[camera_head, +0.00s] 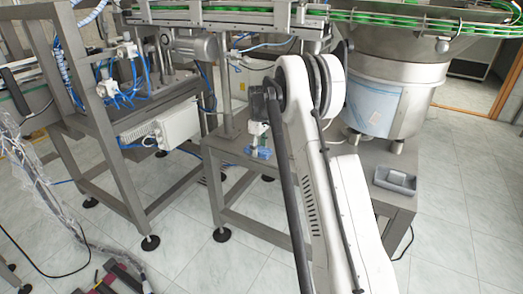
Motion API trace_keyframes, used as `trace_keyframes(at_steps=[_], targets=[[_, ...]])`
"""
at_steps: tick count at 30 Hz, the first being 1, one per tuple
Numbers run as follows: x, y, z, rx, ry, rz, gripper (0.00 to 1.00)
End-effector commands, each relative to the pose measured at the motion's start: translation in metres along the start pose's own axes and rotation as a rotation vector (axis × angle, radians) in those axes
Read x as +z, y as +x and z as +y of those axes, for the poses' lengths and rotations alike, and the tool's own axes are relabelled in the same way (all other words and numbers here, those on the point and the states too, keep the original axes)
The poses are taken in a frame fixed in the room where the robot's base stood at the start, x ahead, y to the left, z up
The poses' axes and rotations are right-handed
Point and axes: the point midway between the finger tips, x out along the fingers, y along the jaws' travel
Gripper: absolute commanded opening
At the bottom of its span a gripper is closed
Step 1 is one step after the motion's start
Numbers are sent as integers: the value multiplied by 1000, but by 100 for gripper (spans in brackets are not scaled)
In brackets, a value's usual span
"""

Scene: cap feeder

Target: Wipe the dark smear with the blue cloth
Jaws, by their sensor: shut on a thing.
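The blue cloth (262,153) shows as a small blue patch low beside my arm, at the metal table top. My gripper (257,141) points down just above it and is shut on the cloth. My arm covers part of the gripper and the table around it. I cannot tell whether the cloth presses on the table or hangs just above it. I do not see the dark smear; it may be hidden behind my arm or under the cloth.
A grey tray (395,181) sits on the right part of the metal table (345,150). A large steel bowl feeder (390,95) stands behind it. A conveyor (225,18) runs above. A steel frame with blue hoses (120,85) stands at the left.

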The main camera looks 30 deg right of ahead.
Motion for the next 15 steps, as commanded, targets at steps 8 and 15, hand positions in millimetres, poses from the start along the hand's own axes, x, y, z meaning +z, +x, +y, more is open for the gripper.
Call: trace_keyframes(at_steps=[8, 15], targets=[[-20, 2, -1, 0, -3, 0, 16], [-34, 4, -2, 0, -1, 1, 16]])
